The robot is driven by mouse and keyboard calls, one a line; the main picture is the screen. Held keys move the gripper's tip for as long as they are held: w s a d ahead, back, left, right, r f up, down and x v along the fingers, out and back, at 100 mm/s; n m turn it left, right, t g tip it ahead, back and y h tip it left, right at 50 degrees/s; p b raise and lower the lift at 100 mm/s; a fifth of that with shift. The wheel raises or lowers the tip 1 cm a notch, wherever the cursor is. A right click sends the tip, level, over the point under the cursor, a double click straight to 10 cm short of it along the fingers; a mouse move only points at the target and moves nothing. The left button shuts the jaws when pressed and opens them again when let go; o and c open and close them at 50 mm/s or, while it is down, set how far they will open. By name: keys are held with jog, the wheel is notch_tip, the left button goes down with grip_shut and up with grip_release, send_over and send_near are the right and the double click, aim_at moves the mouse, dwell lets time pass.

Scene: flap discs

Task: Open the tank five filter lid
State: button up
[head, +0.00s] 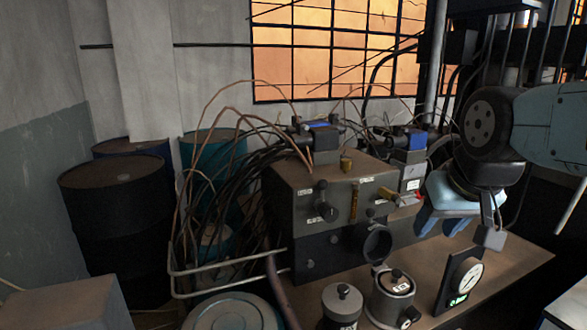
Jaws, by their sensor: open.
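Two small metal canisters with black-knobbed lids stand at the front of the bench: a left canister (342,306) and a right canister (391,302). The lower part of the left one is cut off by the picture's bottom edge. My gripper (441,227) has pale blue fingers. It is open and empty, above and to the right of the right canister, apart from both.
A round gauge (463,280) with a green-lit label stands right of the canisters. Cables and a pale rail (222,292) crowd the left. Dark drums stand behind.

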jog(key=shift+s+f, duration=0.1)
jog(key=shift+s, duration=0.1)
jog(key=w+f+m+g+y, duration=0.1)
jog(key=w+m+g, duration=0.5)
jog(key=w, duration=2.5)
jog(key=shift+m+t, duration=0.8)
jog(key=f, duration=0.4)
jog(key=w+f, duration=0.1)
jog(key=f, duration=0.8)
jog(key=shift+w+a+f, duration=0.25)
jog(key=shift+a+f, duration=0.05)
jog(key=shift+a, duration=0.1)
jog(key=shift+r+y, duration=0.1)
jog(key=shift+y, duration=0.2)
grip_shut()
jog(key=shift+a, duration=0.1)
